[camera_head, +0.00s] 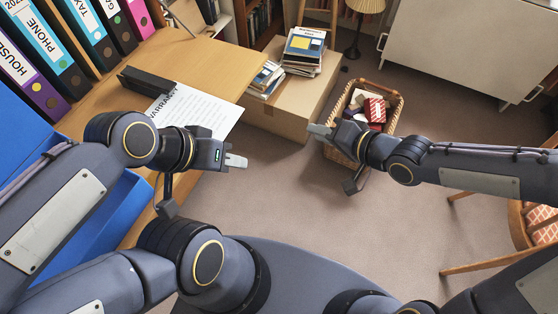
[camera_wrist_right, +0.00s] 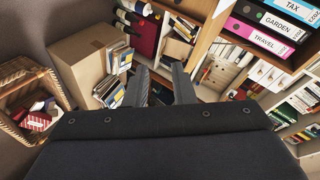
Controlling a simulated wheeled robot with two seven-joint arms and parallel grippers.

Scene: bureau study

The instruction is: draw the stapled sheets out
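White sheets (camera_head: 203,112) headed "WARRANTY" lie on the wooden desk, with one corner reaching past its right edge. A long black object (camera_head: 148,81), perhaps a stapler, lies at their upper left end; I cannot tell whether it grips or only covers them. My left gripper (camera_head: 236,161) is just below and right of the sheets, apart from them; its fingers overlap in this view, so its opening is unclear. My right gripper (camera_head: 319,131) is out over the floor by the basket. In the right wrist view its two fingers (camera_wrist_right: 160,70) stand apart with nothing between them.
Binders (camera_head: 50,60) stand along the desk's left side, and a blue box (camera_head: 115,215) is below the left arm. A cardboard box (camera_head: 285,112) with books (camera_head: 304,48) stands beyond the desk. A wicker basket (camera_head: 395,100) is behind my right gripper. The central floor is clear.

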